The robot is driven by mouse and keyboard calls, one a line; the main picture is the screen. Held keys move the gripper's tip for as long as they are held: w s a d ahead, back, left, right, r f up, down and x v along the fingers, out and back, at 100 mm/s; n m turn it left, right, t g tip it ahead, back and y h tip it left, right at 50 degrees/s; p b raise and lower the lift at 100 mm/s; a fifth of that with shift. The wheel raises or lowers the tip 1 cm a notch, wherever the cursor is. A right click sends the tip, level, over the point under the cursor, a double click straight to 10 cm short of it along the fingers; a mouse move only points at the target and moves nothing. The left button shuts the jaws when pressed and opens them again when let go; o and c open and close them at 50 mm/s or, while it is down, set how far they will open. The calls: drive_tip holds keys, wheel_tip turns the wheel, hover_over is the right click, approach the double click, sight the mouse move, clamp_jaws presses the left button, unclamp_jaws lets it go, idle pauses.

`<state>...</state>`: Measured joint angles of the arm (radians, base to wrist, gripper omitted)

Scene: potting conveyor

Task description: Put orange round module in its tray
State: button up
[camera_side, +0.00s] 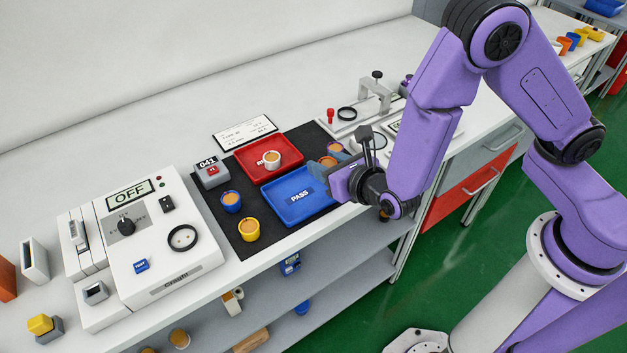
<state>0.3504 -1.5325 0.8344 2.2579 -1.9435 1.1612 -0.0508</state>
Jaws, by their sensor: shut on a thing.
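The orange round module (328,161) is between the fingers of my gripper (327,166), at the right end of the dark mat. My gripper is shut on it, and the fingers and wrist hide part of it. I cannot tell whether it touches the mat. The blue tray marked PASS (285,208) lies just left of my gripper and looks empty.
Another orange-topped round module (335,148) stands close behind my gripper. A blue module (231,202) and a yellow module (249,230) stand left of the blue tray. A tester box (150,240) reading OFF is at left. A clamp fixture (375,98) stands behind right.

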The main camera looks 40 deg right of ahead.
sight(314, 191)
drive_tip(key=w+f, duration=0.1)
drive_tip(key=w+a+f, duration=0.1)
drive_tip(key=f, duration=0.1)
drive_tip(key=shift+w+a+f, duration=0.15)
drive_tip(key=shift+w+f, duration=0.1)
drive_tip(key=shift+w, duration=0.05)
wheel_tip(314, 191, down, 2)
drive_tip(key=shift+w+a, duration=0.1)
drive_tip(key=shift+f, duration=0.65)
drive_tip(key=shift+f, duration=0.15)
